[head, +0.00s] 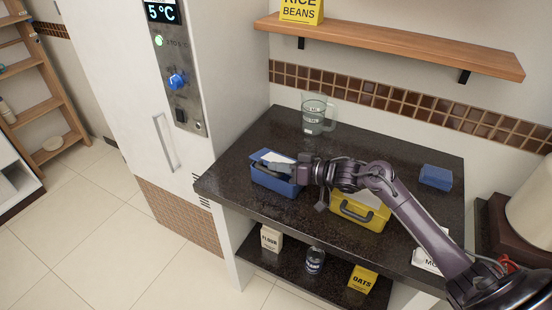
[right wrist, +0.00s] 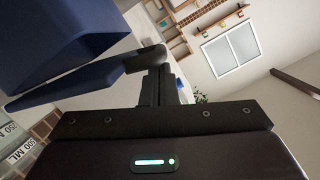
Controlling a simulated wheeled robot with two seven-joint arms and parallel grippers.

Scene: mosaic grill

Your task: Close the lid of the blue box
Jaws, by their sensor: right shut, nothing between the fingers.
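The blue box (head: 274,181) stands at the left part of the dark countertop (head: 240,170). Its lid (head: 262,155) is partly hidden by my right gripper (head: 288,168), and I cannot tell its exact angle in the head view. In the right wrist view the box (right wrist: 50,35) fills the upper left, with a blue slab, seemingly the lid (right wrist: 75,88), standing apart from the body at an angle. My right gripper is shut and empty, its fingertips (right wrist: 150,60) right beside the slab; I cannot tell if they touch. My left gripper is out of view.
A yellow case (head: 352,212) stands right of the blue box, under my right arm. A glass jug (head: 317,115) stands behind, and a smaller blue block (head: 436,177) lies at the right. A wooden shelf (head: 400,50) hangs above. A tall white cabinet (head: 140,90) borders the counter's left.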

